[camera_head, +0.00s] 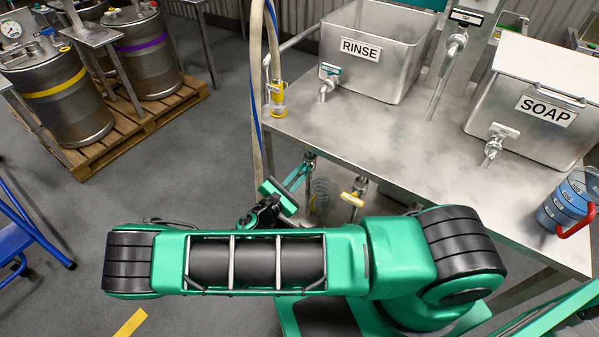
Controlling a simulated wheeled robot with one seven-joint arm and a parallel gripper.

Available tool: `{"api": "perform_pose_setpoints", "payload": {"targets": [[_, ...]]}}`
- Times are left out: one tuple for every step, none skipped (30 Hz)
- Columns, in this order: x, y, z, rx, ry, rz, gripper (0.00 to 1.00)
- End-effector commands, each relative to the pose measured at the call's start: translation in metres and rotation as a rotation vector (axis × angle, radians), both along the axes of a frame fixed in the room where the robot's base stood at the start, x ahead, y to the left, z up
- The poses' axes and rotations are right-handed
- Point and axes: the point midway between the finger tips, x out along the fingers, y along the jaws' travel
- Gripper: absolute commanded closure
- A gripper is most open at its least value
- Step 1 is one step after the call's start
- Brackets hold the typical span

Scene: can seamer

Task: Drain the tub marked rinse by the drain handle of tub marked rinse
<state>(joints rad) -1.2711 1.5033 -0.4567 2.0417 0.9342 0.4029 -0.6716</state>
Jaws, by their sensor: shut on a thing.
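The tub marked RINSE (385,72) is a steel tub standing at the back of the steel table. A tap (326,90) with a small labelled handle (330,70) is on its front left. My gripper (301,173) is low, at the table's left front edge, well below that tap. Its green fingers are shut at a metal valve (310,158) just under the edge. The handle between the fingers is small and mostly hidden, and its label cannot be read.
The tub marked SOAP (520,100) with its own tap (492,150) stands on the right of the table (400,135). Upright hoses (258,70) pass just left of the table. A blue jug (567,205) stands at the right edge. Floor on the left is clear before the drums (65,100).

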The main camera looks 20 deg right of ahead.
Motion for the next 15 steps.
{"api": "perform_pose_setpoints", "payload": {"targets": [[0.0005,0.001,-0.0005,0.023,-0.028,0.002,1.0],[0.0002,0.0009,-0.0006,0.036,-0.045,0.001,1.0],[0.0001,0.0008,-0.0007,0.052,-0.066,0.001,1.0],[0.0001,0.0007,-0.0007,0.062,-0.083,0.002,1.0],[0.0001,0.0007,-0.0006,0.073,-0.099,0.002,1.0],[0.0,0.0005,-0.0007,0.087,-0.117,0.001,1.0],[-0.0002,0.0004,-0.0008,0.097,-0.131,0.001,1.0],[-0.0002,0.0003,-0.0009,0.105,-0.142,0.001,1.0],[-0.0004,0.0004,-0.0011,0.117,-0.158,0.001,1.0],[-0.0005,0.0004,-0.0011,0.124,-0.167,0.001,1.0],[-0.0006,0.0004,-0.0012,0.131,-0.177,0.001,1.0],[-0.0007,0.0005,-0.0013,0.139,-0.186,0.001,1.0],[-0.0008,0.0005,-0.0014,0.143,-0.194,0.002,1.0],[-0.0008,0.0005,-0.0014,0.148,-0.202,0.002,1.0],[-0.001,0.0005,-0.0014,0.153,-0.207,0.002,1.0]]}}
